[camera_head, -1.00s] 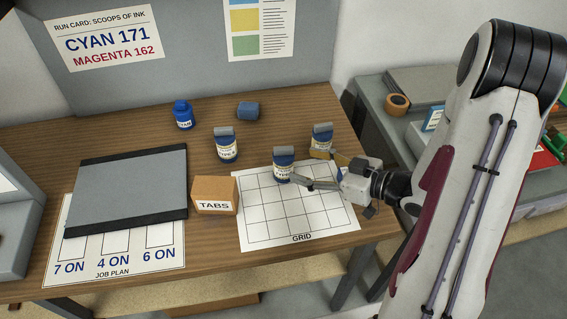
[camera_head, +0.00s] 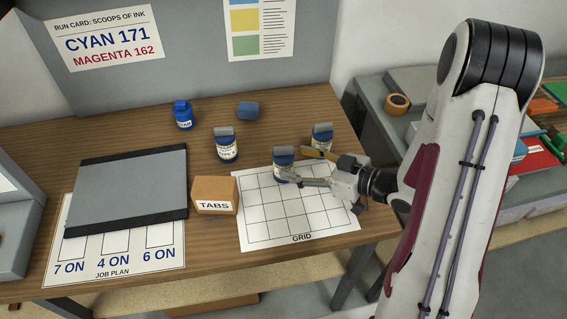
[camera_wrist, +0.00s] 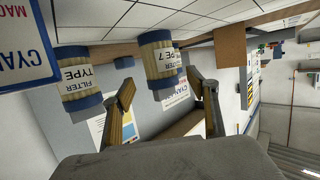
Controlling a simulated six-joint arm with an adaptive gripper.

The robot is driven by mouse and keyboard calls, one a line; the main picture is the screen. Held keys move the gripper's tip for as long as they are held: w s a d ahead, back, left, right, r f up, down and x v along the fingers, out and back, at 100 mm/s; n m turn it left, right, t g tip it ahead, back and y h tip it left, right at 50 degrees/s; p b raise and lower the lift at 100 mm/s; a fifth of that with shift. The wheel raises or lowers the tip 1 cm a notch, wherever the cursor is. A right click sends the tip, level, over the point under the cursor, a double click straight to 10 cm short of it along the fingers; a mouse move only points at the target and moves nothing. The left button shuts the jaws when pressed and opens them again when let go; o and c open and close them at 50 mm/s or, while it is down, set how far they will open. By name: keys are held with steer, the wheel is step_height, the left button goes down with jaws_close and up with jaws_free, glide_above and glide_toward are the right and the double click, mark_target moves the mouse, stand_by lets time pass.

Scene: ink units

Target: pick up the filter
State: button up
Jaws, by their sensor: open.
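Three similar filters, tan with blue ends and white labels, stand on the table in the head view. One filter (camera_head: 283,162) is at the back edge of the grid sheet, one (camera_head: 322,136) is behind it to the right, and one (camera_head: 226,146) is to the left. My gripper (camera_head: 302,167) is open beside the filter at the grid edge, partly overlapping it. In the wrist view, a filter labelled TYPE 7 (camera_wrist: 160,62) shows beyond and between my open fingers (camera_wrist: 165,95). Another filter (camera_wrist: 80,85) is left of them. I cannot tell contact.
The grid sheet (camera_head: 287,220) lies below my gripper. A TABS box (camera_head: 213,196) stands left of it, and a grey board (camera_head: 130,187) farther left. A blue jar (camera_head: 183,115) and a blue block (camera_head: 248,111) are at the back. The front of the grid is clear.

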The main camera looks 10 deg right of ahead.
mark_target(293, 162)
steer(key=shift+x, duration=2.5)
steer(key=shift+a, duration=0.1)
steer(key=c, duration=1.3)
